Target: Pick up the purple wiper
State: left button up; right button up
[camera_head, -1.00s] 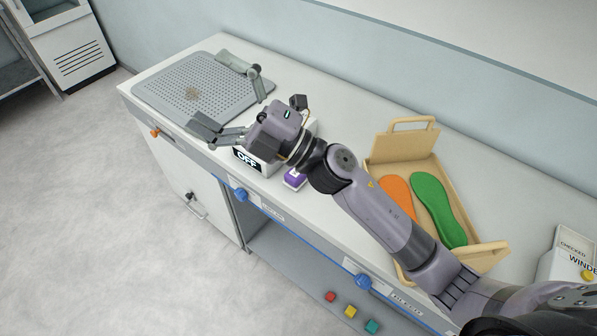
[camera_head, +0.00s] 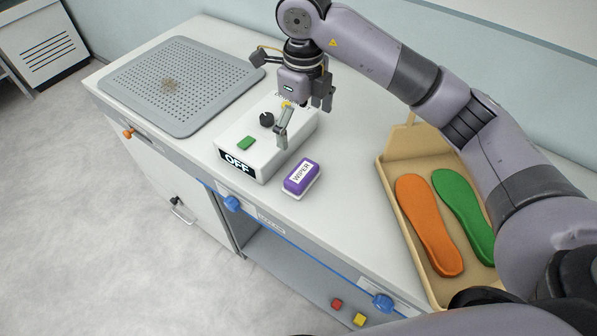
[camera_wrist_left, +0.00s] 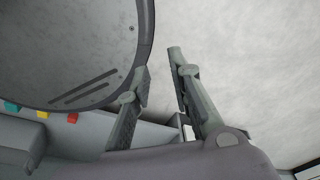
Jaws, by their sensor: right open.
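The purple wiper (camera_head: 301,178) lies on the worktop near its front edge, with a white label reading WIPER on top. It is right beside the white control box. My right gripper (camera_head: 305,126) is open and empty, above the right part of the control box, up and behind the wiper in the head view. It is apart from the wiper. My left gripper (camera_wrist_left: 158,66) shows only in the left wrist view. Its two fingers are apart with nothing between them, above the floor.
The white control box (camera_head: 229,161) shows OFF and has a green button and black knob. A grey perforated plate (camera_head: 215,68) lies at left. A wooden tray (camera_head: 395,220) at right holds an orange insole (camera_head: 425,225) and a green insole (camera_head: 462,212). Worktop around the wiper's right side is clear.

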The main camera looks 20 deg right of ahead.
pick_arm(q)
jog(key=s+g, duration=0.1)
jog(key=s, duration=0.6)
pick_arm(e)
send_over(301, 171)
jog(key=s, duration=0.1)
notch_tip(301, 171, down, 5)
notch_tip(301, 171, down, 4)
jog(key=shift+r+p, duration=0.25)
jog(key=shift+p, duration=0.6)
notch_tip(301, 171, down, 3)
jog(key=shift+r, duration=0.1)
jog(key=f+p, duration=0.1)
jog(key=f, duration=0.2)
jog(key=f+p, duration=0.1)
jog(key=f, duration=0.1)
jog(key=shift+w+f+p, duration=0.15)
jog(key=shift+w+p, duration=0.2)
pick_arm(q)
jog(key=w+r, duration=0.1)
jog(key=r, duration=0.1)
jog(key=w+r, duration=0.1)
jog(key=r, duration=0.1)
jog(key=shift+w+a, duration=0.25)
jog(key=shift+w, duration=0.05)
pick_arm(e)
jog(key=shift+c, duration=0.4)
